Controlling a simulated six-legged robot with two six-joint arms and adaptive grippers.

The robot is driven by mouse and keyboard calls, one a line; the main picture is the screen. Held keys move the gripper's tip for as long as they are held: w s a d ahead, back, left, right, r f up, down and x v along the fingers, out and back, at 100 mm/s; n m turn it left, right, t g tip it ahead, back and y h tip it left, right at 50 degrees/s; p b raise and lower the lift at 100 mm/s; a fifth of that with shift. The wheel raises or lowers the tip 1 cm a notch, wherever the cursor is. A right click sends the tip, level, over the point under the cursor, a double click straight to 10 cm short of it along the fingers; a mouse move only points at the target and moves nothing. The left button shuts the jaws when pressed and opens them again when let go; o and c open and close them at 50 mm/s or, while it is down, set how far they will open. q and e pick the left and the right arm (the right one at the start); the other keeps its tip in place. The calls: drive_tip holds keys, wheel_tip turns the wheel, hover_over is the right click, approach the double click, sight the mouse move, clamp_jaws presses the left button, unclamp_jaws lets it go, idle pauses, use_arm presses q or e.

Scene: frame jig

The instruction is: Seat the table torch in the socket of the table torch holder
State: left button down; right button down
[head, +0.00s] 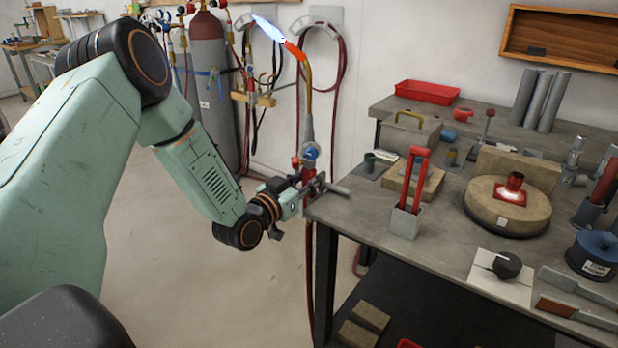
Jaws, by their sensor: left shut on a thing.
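The table torch (309,128) stands nearly upright at the table's left corner, with a grey body, blue and red knobs and a bent brass neck. Its tip glows orange-red, and a bluish-white flame points up and left. My left gripper (309,190) is shut on the torch low on its body; the fingers are partly hidden and small. A short dark green open cup (369,161) on a grey plate stands on the table to the right of the torch, apart from it. It may be the holder's socket; I cannot tell for sure. My right gripper is not in view.
Red-handled tongs (413,182) stand in a grey block near the table's left side. A round firebrick turntable (508,208) carries a glowing red piece. A grey bar (337,188) lies at the left table corner. Floor left of the table is clear; gas cylinders (209,70) stand behind.

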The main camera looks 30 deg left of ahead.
use_arm(q)
drive_tip(key=c, duration=1)
unclamp_jaws()
drive_tip(key=shift+o, duration=0.2)
drive_tip(key=shift+f, duration=0.1)
drive_tip(key=shift+s, duration=0.15)
drive_tip(key=s, duration=0.7)
drive_tip(key=shift+a, duration=0.3)
drive_tip(key=shift+s, duration=0.1)
